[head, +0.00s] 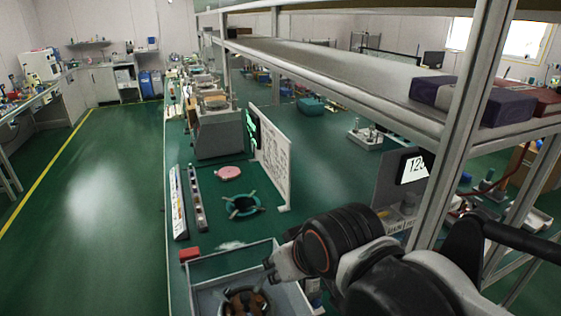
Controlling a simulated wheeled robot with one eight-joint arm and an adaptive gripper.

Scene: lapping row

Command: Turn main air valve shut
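My arm reaches in from the lower right of the head view. The gripper (276,265) is at its left end, over the right part of a grey tray's back edge; its fingers are small and I cannot make out their opening. The gripper is well left of the panel.
The grey tray (235,263) holds a round dark part (246,302). A green ring (242,205), pink disc (228,172) and white board (271,160) are on the green bench. A metal shelf post (462,120) stands close right. The floor (95,190) at left is clear.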

